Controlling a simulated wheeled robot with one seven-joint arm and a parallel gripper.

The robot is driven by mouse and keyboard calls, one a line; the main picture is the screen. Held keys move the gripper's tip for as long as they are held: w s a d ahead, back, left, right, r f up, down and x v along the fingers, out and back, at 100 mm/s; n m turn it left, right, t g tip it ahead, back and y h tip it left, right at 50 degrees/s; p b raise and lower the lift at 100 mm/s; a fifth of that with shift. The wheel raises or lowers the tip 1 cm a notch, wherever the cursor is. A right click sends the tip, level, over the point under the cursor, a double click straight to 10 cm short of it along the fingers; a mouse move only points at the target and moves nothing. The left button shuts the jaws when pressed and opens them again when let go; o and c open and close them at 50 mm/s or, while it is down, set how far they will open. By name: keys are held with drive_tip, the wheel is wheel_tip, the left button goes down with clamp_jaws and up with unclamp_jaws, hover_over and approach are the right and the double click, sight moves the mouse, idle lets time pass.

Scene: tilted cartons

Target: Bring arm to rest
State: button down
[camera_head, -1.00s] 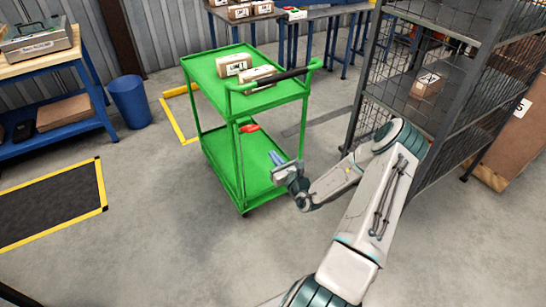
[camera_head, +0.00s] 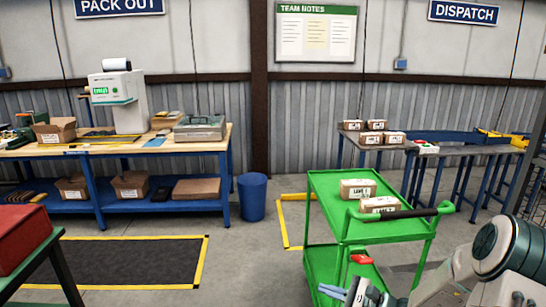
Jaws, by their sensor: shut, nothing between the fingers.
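My arm (camera_head: 500,250) shows at the lower right, cut off by the picture's edges. The green cart (camera_head: 324,190) stands right of centre. Two labelled cartons, a rear one (camera_head: 357,189) and a front one (camera_head: 380,205), sit on its top shelf, clear of my gripper.
A red item (camera_head: 361,259) shows below the cart's top shelf. A blue bin (camera_head: 251,197) stands left of the cart, beside a packing bench (camera_head: 215,145). A red box (camera_head: 22,238) is at the left edge. Several cartons sit on the back table (camera_head: 455,150). Floor around the black mat (camera_head: 130,262) is open.

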drive_tip(key=s+a+r+n+g+h, duration=0.25)
drive_tip(key=s+a+n+g, duration=0.2)
drive_tip(key=s, duration=0.25)
drive_tip(key=s+a+r+n+g+h, duration=0.2)
drive_tip(key=s+a+r+n+g, duration=0.15)
drive_tip(key=s+n, duration=0.25)
drive_tip(key=s+d+r+n+h, duration=0.3)
drive_tip(key=s+d+n+h, duration=0.1)
drive_tip(key=s, duration=0.2)
drive_tip(key=s+d+r+n+t+h, duration=0.1)
drive_tip(key=s+d+r+n+h, duration=0.2)
drive_tip(key=s+r+n+h, duration=0.1)
drive_tip(key=shift+s+d+t+h, duration=0.35)
drive_tip(key=shift+s+h, duration=0.2)
drive_tip(key=shift+s, duration=0.45)
